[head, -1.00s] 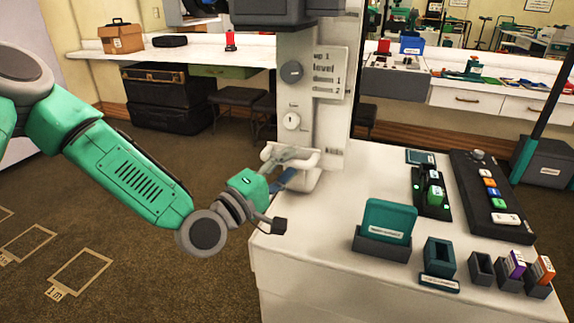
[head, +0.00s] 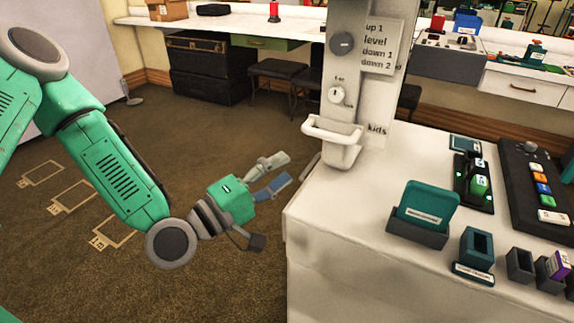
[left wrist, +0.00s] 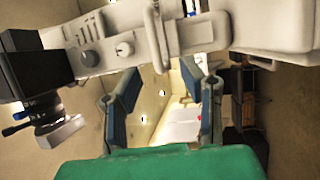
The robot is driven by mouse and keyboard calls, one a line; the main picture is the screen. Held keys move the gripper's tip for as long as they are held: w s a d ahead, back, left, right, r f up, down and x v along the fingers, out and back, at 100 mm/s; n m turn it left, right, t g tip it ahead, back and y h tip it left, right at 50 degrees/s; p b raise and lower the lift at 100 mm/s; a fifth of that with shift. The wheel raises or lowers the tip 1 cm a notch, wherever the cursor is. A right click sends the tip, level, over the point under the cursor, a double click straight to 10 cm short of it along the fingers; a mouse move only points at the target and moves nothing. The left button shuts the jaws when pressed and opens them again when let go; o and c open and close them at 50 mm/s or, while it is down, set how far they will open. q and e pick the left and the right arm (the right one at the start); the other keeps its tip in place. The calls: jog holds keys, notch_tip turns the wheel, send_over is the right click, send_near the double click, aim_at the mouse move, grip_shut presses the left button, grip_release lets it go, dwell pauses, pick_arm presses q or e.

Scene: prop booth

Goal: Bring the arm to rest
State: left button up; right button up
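My left gripper (head: 272,175) is in the head view, left of the white counter and clear of it, over the brown floor. Its two fingers are apart with nothing between them. The left wrist view also shows the open fingers (left wrist: 163,105) with an empty gap. My left arm (head: 115,175) comes in from the left, bent at the elbow and wrist. My right gripper is not in view.
The white counter (head: 330,240) stands right of my gripper. A white post (head: 350,80) with a knob, keyhole and handle (head: 333,130) rises at its back left corner. Card holders (head: 415,232) and a button panel (head: 540,185) sit on the counter. Floor at left is open.

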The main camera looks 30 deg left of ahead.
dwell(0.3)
pick_arm(q)
jog(key=s+d+f+m+g, duration=0.1)
jog(key=f+g, duration=0.1)
jog(key=f, duration=0.1)
jog(key=s+d+f+m+g, duration=0.1)
jog(key=f+g, duration=0.1)
jog(key=f, duration=0.2)
jog(key=s+d+f+m+g+p, duration=0.1)
jog(key=d+f+m, duration=0.1)
jog(key=f, duration=0.1)
jog(key=shift+s+f+g, duration=0.25)
jog(key=shift+s+g, duration=0.1)
jog(key=shift+g, duration=0.05)
jog(key=s+f+m+g+y, duration=0.2)
jog(key=s+f+m+g, duration=0.25)
jog(key=s+f, duration=0.45)
jog(key=s+a+f+m+g+y+p, duration=0.2)
jog(key=s+a+f+m+g+y, duration=0.2)
jog(key=s+a, duration=0.6)
notch_tip(320, 180, down, 4)
jog(key=s+g+y, duration=0.1)
jog(key=g+y, duration=0.1)
jog(key=g, duration=0.1)
jog(key=shift+f, duration=0.25)
jog(key=shift+s+a, duration=0.1)
jog(key=shift+a, duration=0.05)
